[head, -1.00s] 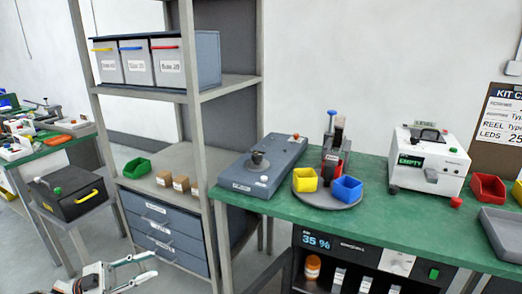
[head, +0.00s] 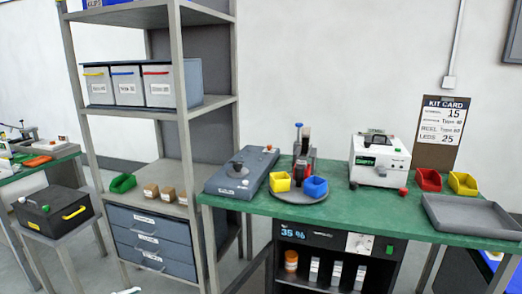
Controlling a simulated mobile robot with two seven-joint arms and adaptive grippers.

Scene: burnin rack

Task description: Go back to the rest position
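Only a small pale tip of what looks like my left gripper (head: 127,291) shows at the bottom edge of the head view, left of centre. It is below the drawers of the grey shelf rack (head: 186,130) and touches nothing that I can see. Its fingers are mostly out of the picture, so I cannot tell if it is open or shut. My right gripper is not in view.
A green bench (head: 360,220) stands right of the rack, with a grey device (head: 240,172), a white tester (head: 380,160), coloured bins and a grey tray (head: 470,216). A black box (head: 54,210) sits on a stool at left. Floor shows at lower left.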

